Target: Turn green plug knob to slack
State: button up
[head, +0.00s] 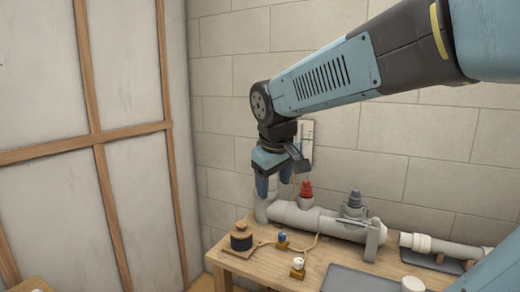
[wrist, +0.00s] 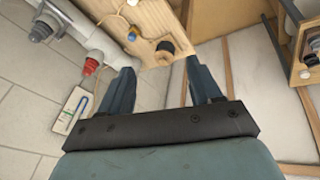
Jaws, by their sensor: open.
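I see no green knob in either view. A grey pipe (head: 330,222) lies along the back of the wooden bench, with a red knob (head: 306,188) and a dark grey-blue knob (head: 355,198) standing on it. The red knob (wrist: 90,67) and the grey knob (wrist: 42,30) also show at the left of the wrist view. My gripper (head: 273,187) points down above the pipe's left end, left of the red knob. In the wrist view my gripper (wrist: 160,72) has its fingers apart with nothing between them. It touches no knob that I can see.
A spool (head: 241,239) with cord sits at the bench's left corner, near small blue (head: 282,240) and white (head: 298,264) fittings. A dark tray (head: 355,280) lies at the front. A card (head: 307,135) hangs on the block wall. Another pipe (head: 440,246) lies at right.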

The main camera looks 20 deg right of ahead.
jog(key=w+d+n+g+h, duration=0.1)
jog(key=w+d+n+h, duration=0.25)
jog(key=w, duration=0.55)
jog(key=w+d+f+n+g+h, duration=0.15)
jog(key=w+d, duration=0.25)
jog(key=w, duration=0.6)
jog(key=w+d+n+g+h, duration=0.1)
jog(key=w+d+n+h, duration=0.25)
jog(key=w, duration=0.55)
jog(key=w+a+f+n+t+h, duration=0.1)
jog(key=w+f+n+h, duration=0.25)
jog(key=w, duration=0.65)
jog(key=w+a+f+n+t+h, duration=0.15)
jog(key=w+n+h, duration=0.25)
jog(key=w, duration=0.6)
jog(key=d, duration=0.4)
jog(key=w+d, duration=0.1)
jog(key=d, duration=0.4)
jog(key=w+d, duration=0.1)
jog(key=d, duration=0.4)
jog(key=shift+w+d+f, duration=0.1)
jog(key=shift+w+d, duration=0.1)
jog(key=shift+w, duration=0.05)
jog(key=c, duration=0.9)
jog(key=shift+c, duration=0.3)
